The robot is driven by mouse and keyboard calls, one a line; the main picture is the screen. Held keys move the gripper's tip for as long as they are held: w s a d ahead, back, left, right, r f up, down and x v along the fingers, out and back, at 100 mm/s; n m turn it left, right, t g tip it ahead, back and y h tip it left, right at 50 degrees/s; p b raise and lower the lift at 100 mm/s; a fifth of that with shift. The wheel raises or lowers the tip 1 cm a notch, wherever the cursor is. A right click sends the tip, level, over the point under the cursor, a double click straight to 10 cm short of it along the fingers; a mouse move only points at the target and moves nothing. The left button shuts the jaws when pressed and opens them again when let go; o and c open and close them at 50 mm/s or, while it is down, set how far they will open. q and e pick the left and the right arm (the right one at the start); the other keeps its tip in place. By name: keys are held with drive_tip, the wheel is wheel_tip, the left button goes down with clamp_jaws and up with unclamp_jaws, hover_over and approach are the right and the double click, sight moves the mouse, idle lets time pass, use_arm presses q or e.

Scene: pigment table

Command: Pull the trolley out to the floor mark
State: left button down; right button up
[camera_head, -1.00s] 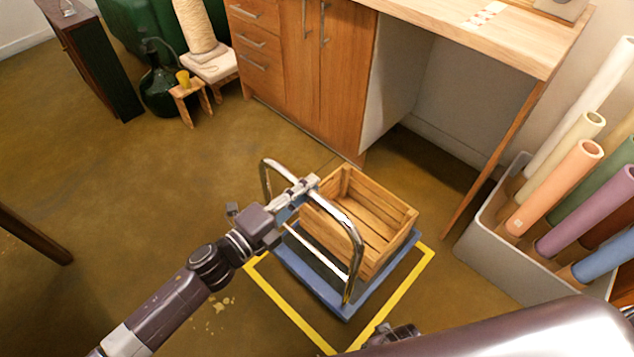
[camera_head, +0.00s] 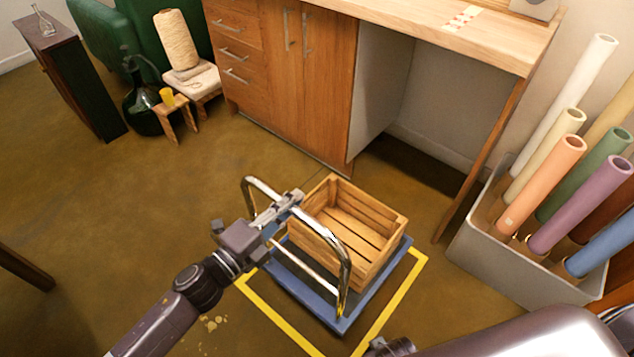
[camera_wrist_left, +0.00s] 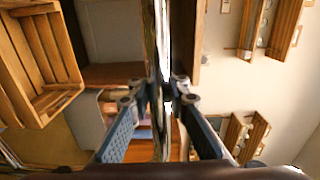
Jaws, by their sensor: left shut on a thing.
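The trolley has a blue platform (camera_head: 331,317) and a bent chrome handle (camera_head: 345,268), and carries a slatted wooden crate (camera_head: 385,243). A yellow floor mark (camera_head: 283,325) outlines a square around its near sides. Bare floor shows between the platform's near edges and the yellow lines; the mark's far side is hidden by the trolley. My left gripper (camera_head: 287,203) is shut on the handle's upper bar. In the left wrist view, its fingers (camera_wrist_left: 160,112) close on the shiny bar, with the crate (camera_wrist_left: 42,60) at upper left. My right gripper's fingers are not seen.
A wooden cabinet and desk (camera_head: 330,95) stand behind the trolley. A grey bin (camera_head: 510,262) of coloured rolls stands at right. A small stool (camera_head: 176,112) and green bottle (camera_head: 143,108) are at back left. The floor at left is largely clear.

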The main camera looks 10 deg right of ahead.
use_arm(q)
drive_tip(key=shift+s+d+r, duration=0.1)
drive_tip(key=shift+d+r, duration=0.05)
drive_tip(key=shift+r, duration=0.1)
drive_tip(key=c, duration=1.7)
unclamp_jaws()
drive_tip(key=shift+s+f, duration=0.1)
drive_tip(key=shift+f, duration=0.15)
